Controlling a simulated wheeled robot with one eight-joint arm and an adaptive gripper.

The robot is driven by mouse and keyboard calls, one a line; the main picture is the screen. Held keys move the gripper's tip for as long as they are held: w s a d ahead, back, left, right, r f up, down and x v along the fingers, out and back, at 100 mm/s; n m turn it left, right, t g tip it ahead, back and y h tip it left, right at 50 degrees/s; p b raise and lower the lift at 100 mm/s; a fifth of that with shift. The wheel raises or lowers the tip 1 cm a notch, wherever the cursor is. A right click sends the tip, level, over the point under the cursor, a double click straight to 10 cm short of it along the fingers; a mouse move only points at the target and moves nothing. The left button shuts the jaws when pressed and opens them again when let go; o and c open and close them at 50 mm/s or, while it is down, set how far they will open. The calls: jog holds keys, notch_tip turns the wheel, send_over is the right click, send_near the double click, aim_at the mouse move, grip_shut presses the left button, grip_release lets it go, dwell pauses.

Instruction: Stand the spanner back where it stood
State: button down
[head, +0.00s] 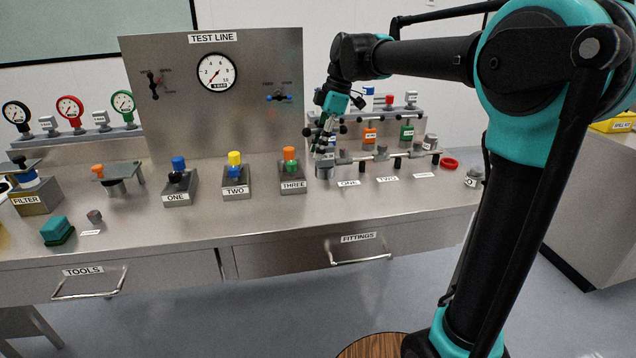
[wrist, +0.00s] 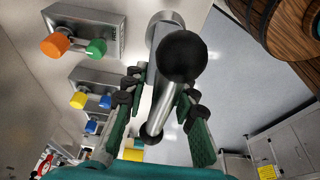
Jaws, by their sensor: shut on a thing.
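In the wrist view a grey metal bar with a black ball knob, which I take for the spanner (wrist: 183,57), lies between my fingers. My gripper (wrist: 160,95) is shut on it, with green-padded fingers on both sides. The fingers and wrist hide much of the spanner there.
The bench front (head: 270,222) is mostly clear.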

aim_at(332, 144)
notch_tip(332, 144, down, 10)
jog(key=shift+f, duration=0.25)
dwell(0.3)
jog(key=c, duration=1.2)
grip_release()
jog(key=shift+f, duration=0.1)
jog(key=v, duration=1.2)
jog(key=shift+d, duration=0.15)
